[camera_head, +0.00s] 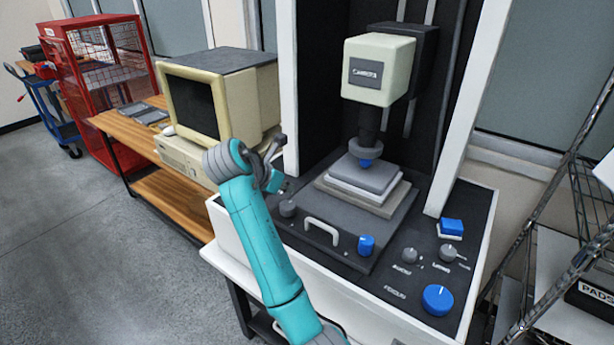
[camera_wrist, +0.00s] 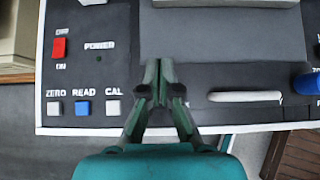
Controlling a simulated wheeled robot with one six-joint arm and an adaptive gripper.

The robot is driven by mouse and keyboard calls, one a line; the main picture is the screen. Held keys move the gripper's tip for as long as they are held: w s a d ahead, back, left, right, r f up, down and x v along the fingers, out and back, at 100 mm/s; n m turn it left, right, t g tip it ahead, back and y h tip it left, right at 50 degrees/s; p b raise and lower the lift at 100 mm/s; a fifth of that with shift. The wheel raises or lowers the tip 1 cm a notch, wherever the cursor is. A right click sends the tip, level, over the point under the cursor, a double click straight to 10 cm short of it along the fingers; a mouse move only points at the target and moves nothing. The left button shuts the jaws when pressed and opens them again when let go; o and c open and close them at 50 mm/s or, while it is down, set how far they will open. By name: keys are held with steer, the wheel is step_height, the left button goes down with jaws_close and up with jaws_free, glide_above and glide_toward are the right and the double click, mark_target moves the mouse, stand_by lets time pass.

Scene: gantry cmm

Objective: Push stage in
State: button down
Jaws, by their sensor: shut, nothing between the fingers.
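The stage is a dark grey sliding plate (camera_head: 345,250) on the machine's black deck, with a pale bar handle (camera_head: 321,231) at its front and a stepped light block (camera_head: 365,178) on top. In the wrist view, the handle (camera_wrist: 245,97) lies to the right of my gripper (camera_wrist: 158,66). My gripper's fingers are shut and empty. Their tips overlap the lower left front edge of a raised grey slab (camera_wrist: 220,35); whether they touch it I cannot tell. In the head view, my gripper (camera_head: 273,180) is at the deck's left side, partly hidden by my wrist.
A probe head (camera_head: 378,70) hangs over the block. Knobs and a large blue dial (camera_head: 438,299) stand at the deck's right. Wrist view shows a red power switch (camera_wrist: 60,48) and ZERO, READ, CAL buttons left. A beige computer (camera_head: 215,95) stands left; a wire rack (camera_head: 570,210) right.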

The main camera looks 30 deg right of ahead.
mark_target(317, 182)
steer(key=x, duration=1)
steer(key=shift+d+f, duration=0.1)
steer(key=shift+d, duration=0.1)
steer(key=shift+w+d, duration=0.2)
steer(key=shift+d, duration=0.35)
steer(key=shift+w+d, duration=0.2)
steer(key=shift+d, duration=0.35)
steer(key=shift+w+d, duration=0.25)
steer(key=shift+d, duration=0.35)
steer(key=shift+w+d+r, duration=0.15)
steer(key=shift+w+d, duration=0.05)
steer(key=shift+d, duration=0.4)
steer(key=shift+w+d+r, duration=0.1)
steer(key=shift+w+d, duration=0.1)
steer(key=shift+d, duration=0.45)
